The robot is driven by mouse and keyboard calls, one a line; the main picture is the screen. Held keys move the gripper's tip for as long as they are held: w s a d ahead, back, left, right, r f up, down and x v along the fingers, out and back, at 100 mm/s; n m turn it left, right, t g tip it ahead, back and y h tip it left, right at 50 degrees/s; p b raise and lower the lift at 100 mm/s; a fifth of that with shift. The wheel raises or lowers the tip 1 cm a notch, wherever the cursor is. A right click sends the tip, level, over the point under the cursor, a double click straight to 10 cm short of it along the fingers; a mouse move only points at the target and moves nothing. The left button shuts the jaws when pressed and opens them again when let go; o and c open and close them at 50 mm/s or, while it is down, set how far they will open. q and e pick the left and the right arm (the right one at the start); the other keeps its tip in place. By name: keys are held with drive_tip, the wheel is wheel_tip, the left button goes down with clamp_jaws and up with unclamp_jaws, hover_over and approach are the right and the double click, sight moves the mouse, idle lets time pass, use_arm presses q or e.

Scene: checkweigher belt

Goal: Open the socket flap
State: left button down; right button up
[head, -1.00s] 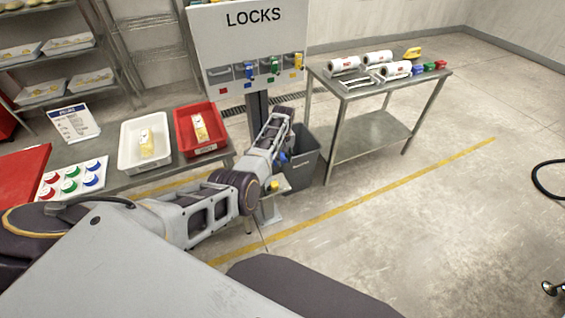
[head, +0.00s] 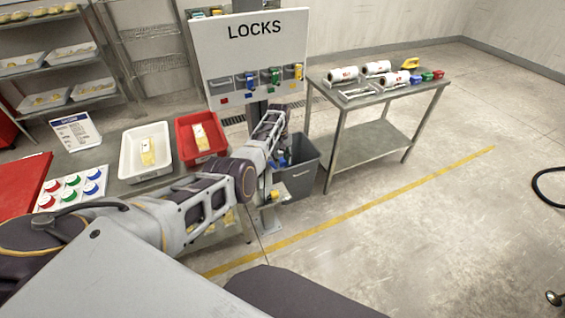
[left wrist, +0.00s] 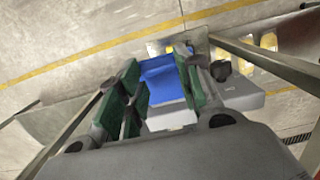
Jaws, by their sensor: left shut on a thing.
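My left gripper (left wrist: 163,80) has green-padded fingers, shut on a blue piece that looks like the socket flap (left wrist: 160,86). A light grey part shows just below the blue piece in the left wrist view. In the head view a bit of blue shows beside my left wrist, above a small grey post (head: 267,218) with a yellow part (head: 275,196). My arm hides most of the fingers and socket there, so how far the flap is turned cannot be told. My right gripper is out of view.
A grey bin (head: 301,176) stands just right of the post. Behind is the LOCKS board (head: 256,55) with coloured locks. A table with a white tray (head: 128,172) and a red tray (head: 181,151) is at left. A steel table (head: 362,140) with rolls stands at right; floor in front is clear.

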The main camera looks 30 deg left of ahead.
use_arm(q)
drive_tip(key=shift+w+a+r, duration=0.4)
drive_tip(key=shift+a+r, duration=0.05)
drive_tip(key=shift+a, duration=0.15)
drive_tip(key=c, duration=1.3)
unclamp_jaws()
drive_tip(key=shift+c, duration=0.2)
drive_tip(key=o, duration=0.4)
drive_tip(key=shift+f, duration=0.25)
drive_tip(key=shift+d+r, duration=0.15)
drive_tip(key=shift+d, duration=0.05)
